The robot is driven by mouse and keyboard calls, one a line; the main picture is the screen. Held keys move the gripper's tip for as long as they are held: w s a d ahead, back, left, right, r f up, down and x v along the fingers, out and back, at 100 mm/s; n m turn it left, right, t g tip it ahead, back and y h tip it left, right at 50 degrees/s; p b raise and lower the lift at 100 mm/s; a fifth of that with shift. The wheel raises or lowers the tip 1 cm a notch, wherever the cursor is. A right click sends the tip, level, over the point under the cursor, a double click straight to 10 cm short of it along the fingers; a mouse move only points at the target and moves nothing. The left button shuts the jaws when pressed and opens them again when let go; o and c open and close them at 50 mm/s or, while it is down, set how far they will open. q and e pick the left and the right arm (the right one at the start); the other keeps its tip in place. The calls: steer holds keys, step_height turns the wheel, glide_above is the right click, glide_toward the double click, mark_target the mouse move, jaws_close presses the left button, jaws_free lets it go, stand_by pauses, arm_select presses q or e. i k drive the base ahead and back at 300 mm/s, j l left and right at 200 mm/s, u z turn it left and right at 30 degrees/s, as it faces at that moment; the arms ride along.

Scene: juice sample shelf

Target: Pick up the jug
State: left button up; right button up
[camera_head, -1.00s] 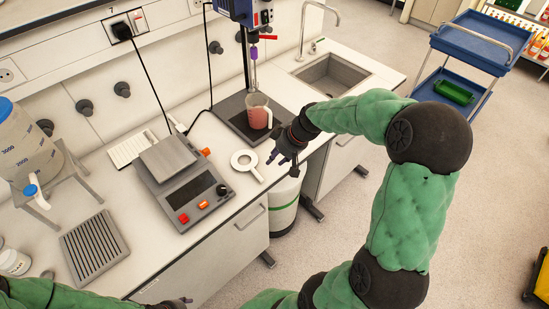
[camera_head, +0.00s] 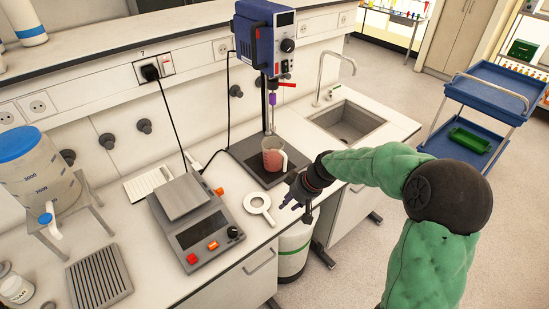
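The jug (camera_head: 273,157) is a clear beaker-like vessel with a handle, holding red liquid. It stands upright on the dark base plate of the overhead stirrer (camera_head: 265,35), near the stirrer's shaft. My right gripper (camera_head: 290,201) is at the bench's front edge, below and to the right of the jug and apart from it. My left gripper is out of the picture.
A sink (camera_head: 345,122) is to the right. A blue trolley (camera_head: 470,120) stands beyond the bench.

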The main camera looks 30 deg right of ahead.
mark_target(273, 153)
steer(key=i+l+u, duration=0.1)
steer(key=l+u, duration=0.25)
steer(key=l, duration=0.5)
steer(key=l+u, duration=0.4)
steer(key=l, duration=0.45)
